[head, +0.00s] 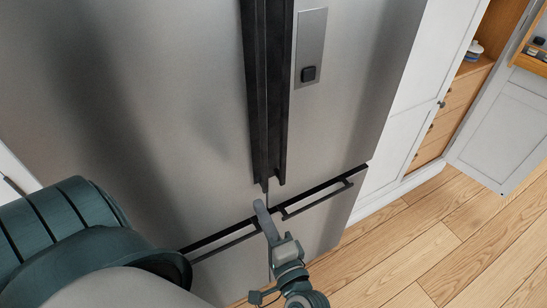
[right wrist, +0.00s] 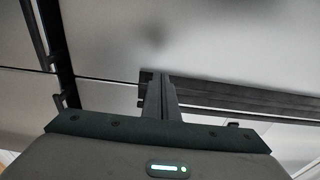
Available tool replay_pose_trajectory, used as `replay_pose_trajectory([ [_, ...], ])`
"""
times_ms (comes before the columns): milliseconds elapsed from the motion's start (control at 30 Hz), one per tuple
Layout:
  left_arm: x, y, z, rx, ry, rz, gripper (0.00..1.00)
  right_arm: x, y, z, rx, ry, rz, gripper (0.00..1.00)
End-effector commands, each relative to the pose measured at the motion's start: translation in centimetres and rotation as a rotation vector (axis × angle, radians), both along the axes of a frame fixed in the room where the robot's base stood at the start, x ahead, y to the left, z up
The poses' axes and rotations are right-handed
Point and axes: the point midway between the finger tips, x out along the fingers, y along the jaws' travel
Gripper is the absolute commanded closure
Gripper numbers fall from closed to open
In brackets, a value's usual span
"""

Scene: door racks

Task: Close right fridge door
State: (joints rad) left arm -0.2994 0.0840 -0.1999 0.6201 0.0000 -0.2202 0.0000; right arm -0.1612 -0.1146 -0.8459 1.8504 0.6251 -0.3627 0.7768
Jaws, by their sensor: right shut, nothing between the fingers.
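The fridge has two tall brushed-metal upper doors. The right fridge door (head: 352,80) carries a small panel with a black square (head: 309,74) and looks about flush with the left fridge door (head: 150,100); a small gap cannot be ruled out. Their long black upright handles (head: 266,100) stand side by side at the middle seam. My right gripper (head: 261,210) is shut and empty, just below the lower handle ends, in front of the seam between the lower drawers. Its closed fingers also show in the right wrist view (right wrist: 158,90), close to dark handle bars. My left gripper is out of view.
Two lower drawers have black horizontal handles (head: 318,195) close to my right gripper. White cabinets (head: 425,90) stand to the right, with an open cabinet door (head: 503,125) beyond. The wooden floor (head: 440,240) at the lower right is clear.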

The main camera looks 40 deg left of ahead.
Motion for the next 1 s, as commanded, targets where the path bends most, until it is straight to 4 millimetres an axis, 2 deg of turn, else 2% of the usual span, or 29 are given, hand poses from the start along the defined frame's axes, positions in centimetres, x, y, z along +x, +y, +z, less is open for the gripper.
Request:
replay_pose_trajectory([
  [100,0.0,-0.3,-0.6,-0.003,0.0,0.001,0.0,-1.4,0.2,-0.2,0.001,0.002,0.0,1.0],
  [300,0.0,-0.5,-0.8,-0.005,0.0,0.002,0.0,-2.3,0.4,-0.1,0.0,0.001,0.001,1.0],
  [867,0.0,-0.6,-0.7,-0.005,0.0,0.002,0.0,-2.3,0.4,0.0,0.0,0.0,0.001,1.0],
  [1000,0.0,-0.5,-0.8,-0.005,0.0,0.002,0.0,-2.2,0.3,-0.6,-0.011,0.001,-0.002,1.0],
])
